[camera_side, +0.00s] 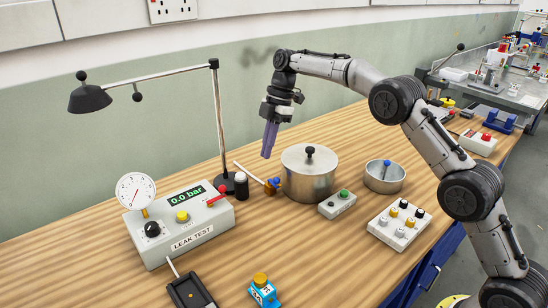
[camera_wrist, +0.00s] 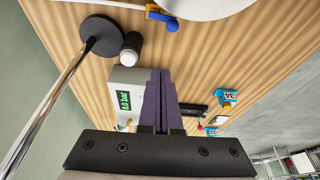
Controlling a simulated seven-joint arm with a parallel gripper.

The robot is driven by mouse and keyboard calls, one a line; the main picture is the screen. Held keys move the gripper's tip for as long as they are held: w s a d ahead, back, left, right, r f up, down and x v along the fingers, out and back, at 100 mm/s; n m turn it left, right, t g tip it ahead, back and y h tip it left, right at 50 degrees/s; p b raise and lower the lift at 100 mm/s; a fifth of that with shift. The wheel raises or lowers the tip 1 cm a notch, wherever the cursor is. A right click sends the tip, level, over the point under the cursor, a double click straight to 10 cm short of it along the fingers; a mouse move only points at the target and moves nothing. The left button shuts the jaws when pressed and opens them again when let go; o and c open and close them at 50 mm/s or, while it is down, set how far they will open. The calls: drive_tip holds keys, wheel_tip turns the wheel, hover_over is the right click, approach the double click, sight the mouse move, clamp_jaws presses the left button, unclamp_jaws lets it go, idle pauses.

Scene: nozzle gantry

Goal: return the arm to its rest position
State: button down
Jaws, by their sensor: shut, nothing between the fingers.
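My gripper (camera_side: 268,139) hangs above the table, with its purple fingers pointing down and slightly left. It is left of the lidded metal pot and behind it in the side view. In the wrist view the two purple fingers (camera_wrist: 163,90) lie against each other, shut and empty. My arm is raised and bent, reaching from the right side of the side view over the table. Nothing touches the fingers.
Near the gripper stand the metal pot (camera_side: 309,180), the lamp post (camera_side: 219,125) and the leak tester (camera_side: 180,228). A small bowl (camera_side: 384,179), a button box (camera_side: 337,205) and a tray of knobs (camera_side: 399,229) stand to the right.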

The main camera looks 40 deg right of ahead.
drive_tip(key=s+r+t, duration=0.1)
drive_tip(key=s+r, duration=0.5)
drive_tip(key=r, duration=0.3)
drive_tip(key=s+r+t, duration=0.2)
drive_tip(key=s+r, duration=0.3)
drive_tip(key=r, duration=0.4)
drive_tip(key=s+r+m+t+h, duration=0.1)
drive_tip(key=s+r+m, duration=0.2)
drive_tip(key=s, duration=0.7)
drive_tip(key=s+d+f+m+t+h, duration=0.1)
drive_tip(key=s+f+m, duration=0.15)
drive_tip(key=s, duration=0.45)
drive_tip(key=s+d+f+m, duration=0.2)
drive_tip(key=s+m, duration=0.1)
drive_tip(key=s, duration=0.3)
drive_tip(key=s+d+f+m+h, duration=0.1)
drive_tip(key=s+d+f+m, duration=0.1)
drive_tip(key=s+f+m, duration=0.5)
drive_tip(key=shift+s+f+m+t+h, duration=0.35)
drive_tip(key=shift+f+m, duration=1.1)
drive_tip(key=shift+f, duration=0.65)
